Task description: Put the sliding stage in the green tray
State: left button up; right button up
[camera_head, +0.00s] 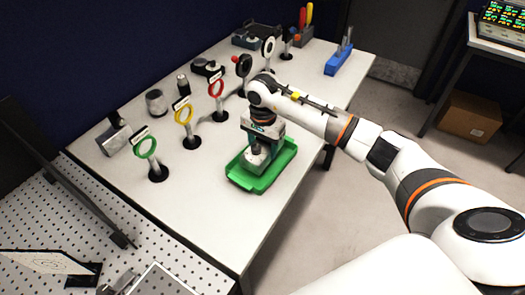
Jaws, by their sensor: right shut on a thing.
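The green tray (237,178) lies near the right edge of the white table, in the middle of the view. My right gripper (258,146) points down over the tray. It is shut on a small grey and whitish piece (257,160), which looks like the sliding stage. The piece is inside the tray's outline, low over its floor. I cannot tell whether it touches the floor. The gripper hides much of the piece and part of the tray. My left gripper is not in view.
Ring targets in green (146,147), yellow (183,115) and red (216,88) stand on black bases left of the tray. A blue-based device (339,60) stands at the far right. A perforated board (60,225) lies front left. The table in front of the tray is clear.

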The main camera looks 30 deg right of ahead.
aim_at(262, 154)
jog(key=shift+f+p, duration=0.45)
jog(key=shift+f, duration=1.1)
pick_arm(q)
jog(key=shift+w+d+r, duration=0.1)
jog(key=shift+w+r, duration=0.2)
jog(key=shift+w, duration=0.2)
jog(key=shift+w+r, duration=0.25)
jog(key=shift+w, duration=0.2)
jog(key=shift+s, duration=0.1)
pick_arm(e)
jog(key=shift+f, duration=0.15)
jog(key=o, duration=1.4)
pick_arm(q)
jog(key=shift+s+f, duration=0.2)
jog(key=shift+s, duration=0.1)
pick_arm(e)
jog(key=shift+o, duration=0.2)
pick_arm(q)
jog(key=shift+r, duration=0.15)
